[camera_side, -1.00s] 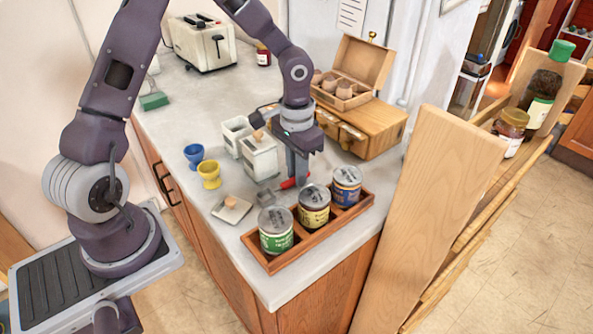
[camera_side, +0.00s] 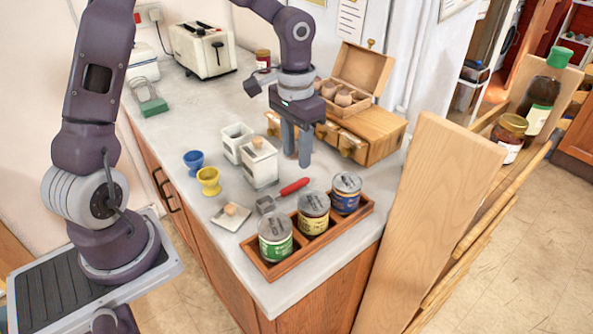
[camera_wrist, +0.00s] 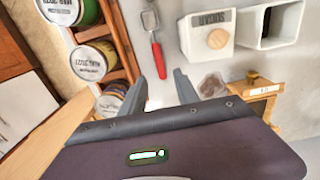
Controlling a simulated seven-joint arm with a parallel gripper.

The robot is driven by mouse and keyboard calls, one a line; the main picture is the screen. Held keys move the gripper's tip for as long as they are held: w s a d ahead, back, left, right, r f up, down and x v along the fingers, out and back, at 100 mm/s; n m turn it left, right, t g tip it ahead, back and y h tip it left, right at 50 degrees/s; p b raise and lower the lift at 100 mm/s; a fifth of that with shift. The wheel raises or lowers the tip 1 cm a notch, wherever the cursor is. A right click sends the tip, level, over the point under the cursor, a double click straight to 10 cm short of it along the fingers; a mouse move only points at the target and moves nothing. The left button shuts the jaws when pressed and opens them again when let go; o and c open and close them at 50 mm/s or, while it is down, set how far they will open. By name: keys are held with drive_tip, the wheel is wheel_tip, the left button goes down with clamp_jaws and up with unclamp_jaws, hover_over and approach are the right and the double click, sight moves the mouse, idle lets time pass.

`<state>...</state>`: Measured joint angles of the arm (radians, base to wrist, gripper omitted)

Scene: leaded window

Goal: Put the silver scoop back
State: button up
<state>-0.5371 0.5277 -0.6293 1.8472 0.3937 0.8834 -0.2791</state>
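The silver scoop (camera_side: 265,205) with a red handle (camera_side: 294,187) lies on the counter between a lidded white canister (camera_side: 260,163) and the wooden jar tray (camera_side: 283,267). In the wrist view the scoop's metal head (camera_wrist: 150,19) is at the top and its red handle (camera_wrist: 158,61) points down toward my fingers. My gripper (camera_side: 297,150) is above the counter, behind the handle and to the right of the canister. Its fingers are apart with nothing between them, which the wrist view also shows (camera_wrist: 160,92).
An open white canister (camera_side: 235,140) stands behind the lidded one. A square white lid with a wooden knob (camera_side: 231,215) lies at the front. Yellow (camera_side: 208,181) and blue (camera_side: 193,162) cups stand left. A wooden drawer box (camera_side: 370,135) is behind my gripper. Jars fill the tray.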

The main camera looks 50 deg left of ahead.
drive_tip(key=s+d+r+t+y, duration=0.2)
drive_tip(key=s+r, duration=0.7)
drive_tip(key=r, duration=0.2)
drive_tip(key=s+d+r+t+h, duration=0.2)
drive_tip(key=s+t, duration=0.1)
drive_tip(key=s, duration=0.9)
drive_tip(key=shift+s+t, duration=0.2)
drive_tip(key=shift+t, duration=0.1)
drive_tip(key=shift+a, duration=0.1)
drive_tip(key=shift+c, duration=0.5)
